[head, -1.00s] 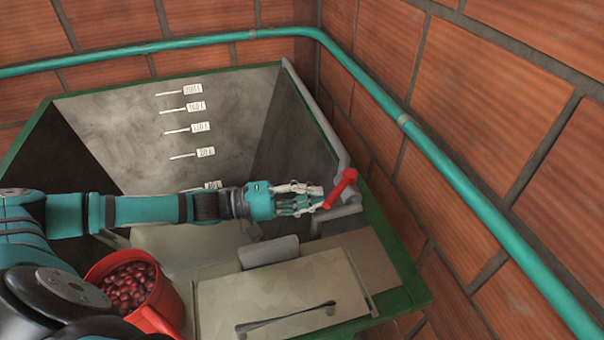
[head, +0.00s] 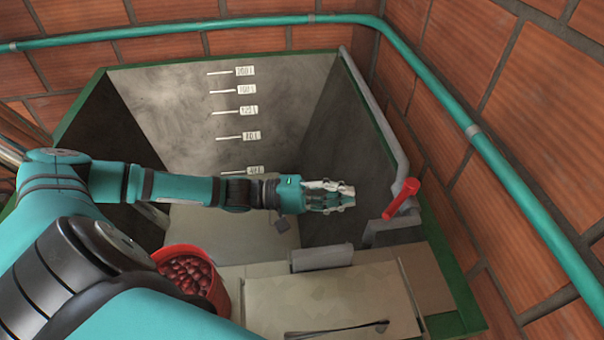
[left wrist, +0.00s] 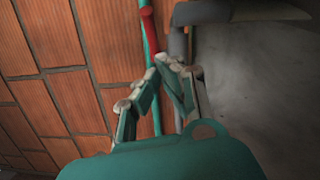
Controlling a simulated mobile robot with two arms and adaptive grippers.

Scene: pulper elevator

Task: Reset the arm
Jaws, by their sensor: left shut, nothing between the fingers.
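My left arm (head: 180,188) reaches across the open tank from the left in the head view. Its left gripper (head: 348,195) is shut and empty, over the tank near its right side. A red valve handle (head: 401,198) sits on a grey pipe at the tank's right edge, a short gap to the right of the fingertips. In the left wrist view the fingers (left wrist: 172,62) meet at their tips, with the red handle (left wrist: 148,22) beyond them. My right gripper is not in view.
The grey tank with level marks (head: 249,110) has a green rim (head: 225,55). A red bucket of red cherries (head: 222,292) stands at the front. A lid with a dark handle (head: 335,305) lies to its right. Brick walls with a teal pipe (head: 440,95) close in behind and right.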

